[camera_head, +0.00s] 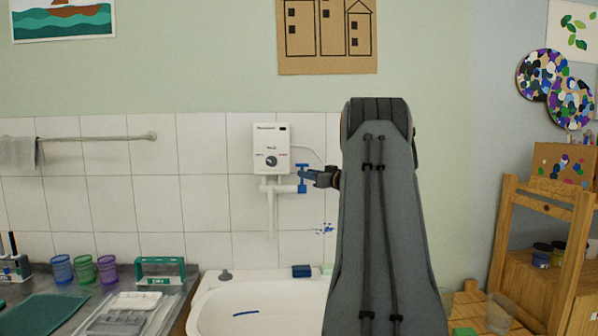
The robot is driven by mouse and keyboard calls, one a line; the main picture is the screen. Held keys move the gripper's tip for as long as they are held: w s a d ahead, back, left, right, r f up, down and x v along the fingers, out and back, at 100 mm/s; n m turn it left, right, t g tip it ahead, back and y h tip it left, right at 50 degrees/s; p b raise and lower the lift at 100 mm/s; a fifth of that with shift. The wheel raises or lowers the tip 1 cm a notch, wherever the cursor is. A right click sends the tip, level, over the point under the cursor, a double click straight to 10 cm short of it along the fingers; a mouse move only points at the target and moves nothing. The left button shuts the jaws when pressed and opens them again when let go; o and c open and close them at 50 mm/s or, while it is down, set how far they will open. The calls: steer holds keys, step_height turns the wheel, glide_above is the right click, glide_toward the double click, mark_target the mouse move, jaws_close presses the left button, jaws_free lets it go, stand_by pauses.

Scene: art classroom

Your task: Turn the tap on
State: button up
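The tap is a white pipe fitting (280,188) under a white wall heater (271,148), with a white spout hanging down over the sink. A blue handle (302,178) is at the fitting's right end. My gripper (308,176) reaches in from the right, its dark fingers at or very near the blue handle. I cannot tell whether they touch it or are closed on it. My grey arm link covers the view right of the gripper. No water shows under the spout.
The white sink (258,290) is below the tap, with a dark blue block (301,271) on its back rim. The counter at left holds several coloured cups (83,268) and a green rack (160,270). A wooden shelf (540,250) stands at right.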

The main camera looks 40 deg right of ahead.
mark_target(302, 184)
steer(key=shift+w+d+p, duration=0.25)
steer(key=shift+w+p, duration=0.1)
steer(key=shift+w, duration=0.8)
steer(key=shift+w+d+p, duration=0.2)
steer(key=shift+w+p, duration=0.1)
steer(key=shift+w, duration=0.85)
jaws_close()
